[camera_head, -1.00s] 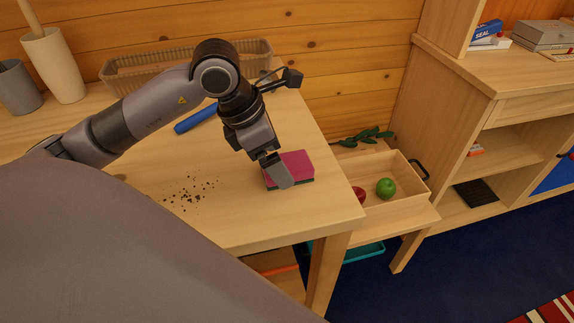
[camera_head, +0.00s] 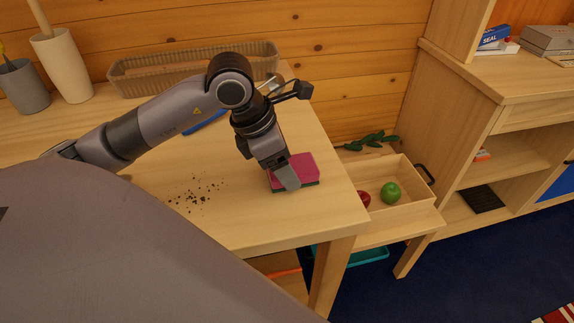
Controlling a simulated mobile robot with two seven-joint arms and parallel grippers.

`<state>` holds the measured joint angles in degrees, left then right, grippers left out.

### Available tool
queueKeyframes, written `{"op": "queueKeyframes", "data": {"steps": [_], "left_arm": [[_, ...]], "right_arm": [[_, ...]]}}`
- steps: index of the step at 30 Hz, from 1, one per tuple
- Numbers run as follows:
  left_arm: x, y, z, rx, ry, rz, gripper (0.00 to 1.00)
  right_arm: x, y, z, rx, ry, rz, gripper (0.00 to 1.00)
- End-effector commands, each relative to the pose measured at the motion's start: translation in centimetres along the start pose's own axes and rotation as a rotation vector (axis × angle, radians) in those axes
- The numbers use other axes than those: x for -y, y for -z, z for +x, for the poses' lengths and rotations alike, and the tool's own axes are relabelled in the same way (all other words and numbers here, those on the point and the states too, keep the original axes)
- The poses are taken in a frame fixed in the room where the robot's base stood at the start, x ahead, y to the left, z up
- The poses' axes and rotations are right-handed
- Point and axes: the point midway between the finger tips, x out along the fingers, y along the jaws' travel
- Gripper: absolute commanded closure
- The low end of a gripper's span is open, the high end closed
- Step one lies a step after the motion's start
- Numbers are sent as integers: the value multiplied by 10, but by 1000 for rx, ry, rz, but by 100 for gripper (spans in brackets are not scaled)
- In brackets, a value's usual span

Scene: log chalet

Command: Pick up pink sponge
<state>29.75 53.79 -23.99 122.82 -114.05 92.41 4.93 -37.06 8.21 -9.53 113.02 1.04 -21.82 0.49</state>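The pink sponge (camera_head: 306,166), with a dark green underside, lies on the wooden table (camera_head: 240,232) near its right edge. My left gripper (camera_head: 284,174) points down at the sponge. One finger lies across the sponge's near left side. The other finger is hidden, so I cannot tell whether the gripper is closed on the sponge. The sponge appears to rest on the tabletop. My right gripper is not in view.
Dark crumbs (camera_head: 197,194) lie left of the sponge. A blue item (camera_head: 205,123) and a woven basket (camera_head: 140,83) are behind my arm. A wooden box (camera_head: 413,205) with a green apple (camera_head: 390,193) and a red one stands right. Shelves (camera_head: 500,150) stand further right.

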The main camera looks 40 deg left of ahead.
Motion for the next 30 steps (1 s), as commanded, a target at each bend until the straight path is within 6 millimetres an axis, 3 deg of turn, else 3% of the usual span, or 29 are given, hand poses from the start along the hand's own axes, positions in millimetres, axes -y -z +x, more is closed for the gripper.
{"op": "queueKeyframes", "data": {"steps": [8, 21, 30], "left_arm": [[-1, -11, -25, 5, -5, 1, 61], [0, -52, -123, 6, -3, 1, 61], [0, -70, -169, 3, -1, 1, 61]], "right_arm": [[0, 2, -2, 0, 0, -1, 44], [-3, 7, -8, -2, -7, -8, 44], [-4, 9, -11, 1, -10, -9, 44]]}}
